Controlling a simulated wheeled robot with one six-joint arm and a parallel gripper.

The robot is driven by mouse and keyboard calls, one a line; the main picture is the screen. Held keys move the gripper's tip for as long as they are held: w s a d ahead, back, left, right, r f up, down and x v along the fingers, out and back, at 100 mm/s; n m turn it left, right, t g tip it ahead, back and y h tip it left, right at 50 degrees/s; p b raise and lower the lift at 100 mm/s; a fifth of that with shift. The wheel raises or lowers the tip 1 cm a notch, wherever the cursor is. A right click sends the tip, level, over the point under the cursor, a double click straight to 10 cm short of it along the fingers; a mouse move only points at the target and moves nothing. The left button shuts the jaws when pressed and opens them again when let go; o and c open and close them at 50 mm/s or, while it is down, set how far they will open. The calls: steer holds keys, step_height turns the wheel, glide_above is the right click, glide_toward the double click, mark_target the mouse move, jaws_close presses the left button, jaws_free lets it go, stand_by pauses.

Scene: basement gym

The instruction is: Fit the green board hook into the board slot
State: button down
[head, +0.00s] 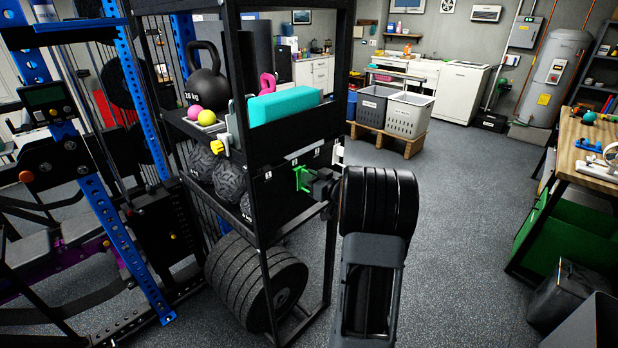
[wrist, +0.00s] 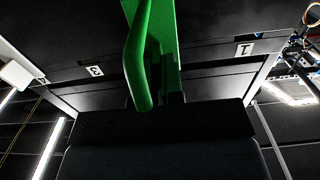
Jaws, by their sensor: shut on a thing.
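My gripper (head: 314,184) is shut on the green board hook (head: 301,178), in front of the rack's side in the head view. The hook also fills the upper middle of the wrist view (wrist: 138,55), with a curved prong beside a straight plate. The black board (head: 281,172) is on the rack below the shelf and carries small white number labels. In the wrist view the board (wrist: 190,60) appears upside down, with labels 3 (wrist: 95,71) and 1 (wrist: 244,49) on either side of the hook. The slot behind the hook is hidden; I cannot tell whether they touch.
The rack's black upright (head: 245,130) stands left of my gripper. Above are a teal block (head: 285,106) and a kettlebell (head: 207,72); weight plates (head: 270,290) sit below. Two crates (head: 408,113) stand on a pallet behind.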

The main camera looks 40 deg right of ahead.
steer(key=shift+s, duration=0.1)
stand_by(0.3)
steer(key=shift+w+a, duration=0.2)
steer(key=shift+w, duration=1)
steer(key=shift+w+p, duration=0.15)
steer(key=shift+p, duration=0.15)
steer(key=c, duration=1.2)
jaws_free()
steer(key=shift+o, duration=0.2)
steer(key=s+d+b, duration=0.2)
steer(key=s, duration=1.1)
steer(key=shift+s+d+r+b, duration=0.2)
steer(key=shift+s+d+b, duration=0.05)
steer(key=shift+s+b, duration=0.1)
